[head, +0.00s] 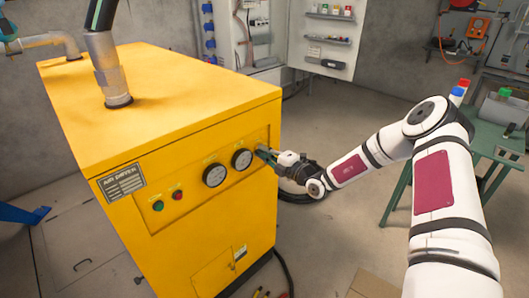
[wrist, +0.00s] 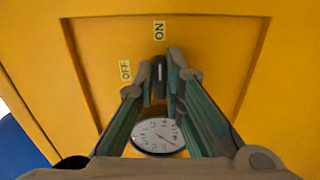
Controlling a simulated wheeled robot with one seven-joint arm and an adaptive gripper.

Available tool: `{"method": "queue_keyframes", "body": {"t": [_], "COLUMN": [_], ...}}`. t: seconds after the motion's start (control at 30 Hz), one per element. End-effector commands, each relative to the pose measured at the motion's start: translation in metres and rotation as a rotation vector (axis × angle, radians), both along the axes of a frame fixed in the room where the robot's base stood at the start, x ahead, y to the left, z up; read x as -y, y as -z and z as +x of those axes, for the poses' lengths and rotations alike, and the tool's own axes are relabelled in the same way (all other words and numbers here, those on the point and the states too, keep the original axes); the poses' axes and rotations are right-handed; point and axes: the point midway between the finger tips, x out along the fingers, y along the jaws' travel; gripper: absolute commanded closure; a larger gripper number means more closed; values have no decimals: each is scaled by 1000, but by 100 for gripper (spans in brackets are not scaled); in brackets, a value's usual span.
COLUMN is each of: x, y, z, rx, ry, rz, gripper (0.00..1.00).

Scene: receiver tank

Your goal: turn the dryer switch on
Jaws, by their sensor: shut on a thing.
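The yellow air dryer (head: 165,105) stands at left in the head view, its control panel facing my arm. The dark dryer switch (wrist: 160,76) shows in the wrist view, partly covered by my fingers. Its long side points up toward the ON label (wrist: 159,30); the OFF label (wrist: 125,70) is to its left. My gripper (head: 266,154) is at the right end of the panel in the head view, hiding the switch there. In the wrist view its two fingertips (wrist: 161,74) are closed on either side of the switch.
Two round gauges sit left of my gripper, the nearer one (head: 242,159) close to it. A green button (head: 158,206) and a red button (head: 178,194) are farther left. A green table (head: 490,140) stands at right. The floor between is mostly clear.

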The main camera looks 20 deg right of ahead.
Motion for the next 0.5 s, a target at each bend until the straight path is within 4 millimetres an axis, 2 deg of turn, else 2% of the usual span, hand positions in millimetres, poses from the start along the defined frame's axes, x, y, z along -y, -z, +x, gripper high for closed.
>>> {"method": "queue_keyframes", "body": {"t": [0.23,0.27,0.3,0.33,0.5], "x": [0,0,0,0,0], "y": [1,1,1,1,1], "z": [-1,-1,-1,0,0], "rx": [-4,-4,-4,-4,-1], "ry": [0,0,0,0,0], "rz": [1,1,0,0,0], "gripper": [100,83,74,70,70]}}
